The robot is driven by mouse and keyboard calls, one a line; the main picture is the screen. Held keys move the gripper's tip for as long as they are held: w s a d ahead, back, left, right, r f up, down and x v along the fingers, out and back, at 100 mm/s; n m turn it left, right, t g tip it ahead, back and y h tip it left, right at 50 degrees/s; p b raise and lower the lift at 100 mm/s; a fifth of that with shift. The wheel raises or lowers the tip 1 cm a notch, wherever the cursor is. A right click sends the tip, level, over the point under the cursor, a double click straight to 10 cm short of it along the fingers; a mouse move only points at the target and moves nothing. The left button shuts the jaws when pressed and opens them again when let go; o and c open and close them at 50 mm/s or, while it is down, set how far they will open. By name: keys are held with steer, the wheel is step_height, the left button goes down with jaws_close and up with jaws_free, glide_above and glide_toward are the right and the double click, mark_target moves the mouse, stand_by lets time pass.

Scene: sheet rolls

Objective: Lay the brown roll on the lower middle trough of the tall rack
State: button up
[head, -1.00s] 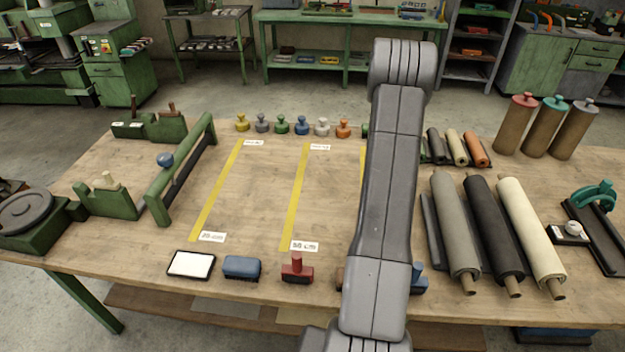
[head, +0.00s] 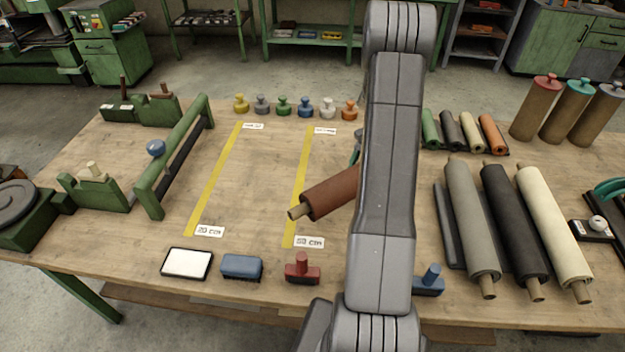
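The brown roll (head: 332,192) shows left of my arm, slanting from lower left to upper right, with a pale core end sticking out at its lower left. Its right end is hidden behind my arm. It appears to be over the middle of the table, but I cannot tell whether it touches the tabletop.
Grey, black and cream rolls (head: 540,220) lie side by side on the right of the wooden table (head: 250,190). Stamps and brushes line the front edge. A green frame (head: 172,160) stands left.

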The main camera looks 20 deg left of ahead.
steer(key=a+r+m+t+y+b, duration=0.25)
steer(key=a+m, duration=0.45)
steer(key=a, duration=0.7)
steer(key=m+p, duration=0.1)
glide_above(312, 177)
steer(key=s+d, duration=0.2)
steer(key=s, duration=0.3)
steer(key=shift+h, duration=0.35)
steer(key=shift+f, duration=4.65)
steer(key=o, duration=2)
steer(key=shift+s+f, duration=0.15)
